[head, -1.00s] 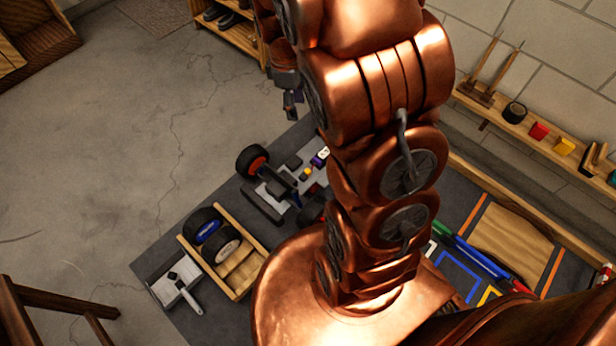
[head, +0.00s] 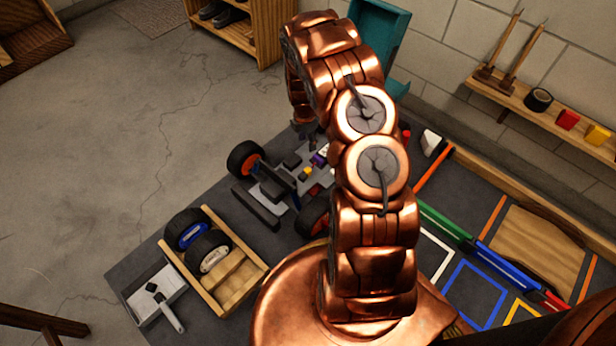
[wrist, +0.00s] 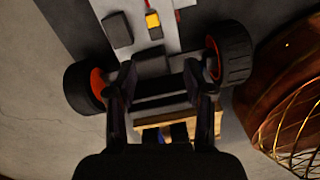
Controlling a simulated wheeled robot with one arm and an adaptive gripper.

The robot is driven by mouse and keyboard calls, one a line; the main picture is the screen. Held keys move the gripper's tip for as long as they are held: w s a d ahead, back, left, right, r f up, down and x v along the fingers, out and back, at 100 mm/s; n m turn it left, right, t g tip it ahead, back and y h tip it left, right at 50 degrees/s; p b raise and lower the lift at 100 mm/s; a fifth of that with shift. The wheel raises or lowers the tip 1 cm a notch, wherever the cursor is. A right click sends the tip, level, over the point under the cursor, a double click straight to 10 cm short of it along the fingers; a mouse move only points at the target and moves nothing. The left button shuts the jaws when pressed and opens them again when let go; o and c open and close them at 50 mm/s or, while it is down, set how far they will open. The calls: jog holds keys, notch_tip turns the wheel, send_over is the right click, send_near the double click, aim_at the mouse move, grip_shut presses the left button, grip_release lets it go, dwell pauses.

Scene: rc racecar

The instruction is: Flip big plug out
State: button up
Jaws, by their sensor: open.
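The racecar chassis (head: 268,190) sits on the dark bench mat with its parts uncovered. It has black wheels with orange-red hubs (head: 246,161). A small yellow block (head: 307,173) and a purple part (head: 320,158) are on its deck. The wrist view shows the yellow block (wrist: 153,20) beside a dark box (wrist: 117,29). I cannot tell which part is the big plug. My gripper (wrist: 158,80) is open and empty, with its fingers over the axle end of the car between two wheels. My arm hides part of the car in the head view.
A wooden tray (head: 236,291) with loose wheels stands to the lower left of the car, and a grey dustpan (head: 155,290) with a brush beyond it. A teal bin (head: 380,35) stands behind my arm. Coloured outlines mark the mat at right.

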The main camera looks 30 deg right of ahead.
aim_at(308, 170)
jog(key=f+b, duration=0.1)
jog(key=f, duration=0.3)
jog(key=f+n+b, duration=0.1)
jog(key=f, duration=0.3)
jog(key=w+d+f+n+b, duration=0.1)
jog(key=f, duration=0.3)
jog(key=shift+f, duration=0.15)
notch_tip(308, 170, down, 8)
jog(key=b, duration=0.3)
jog(key=shift+s+a+r+b, duration=0.1)
jog(key=shift+r+b, duration=0.15)
jog(key=shift+b, duration=0.1)
grip_shut()
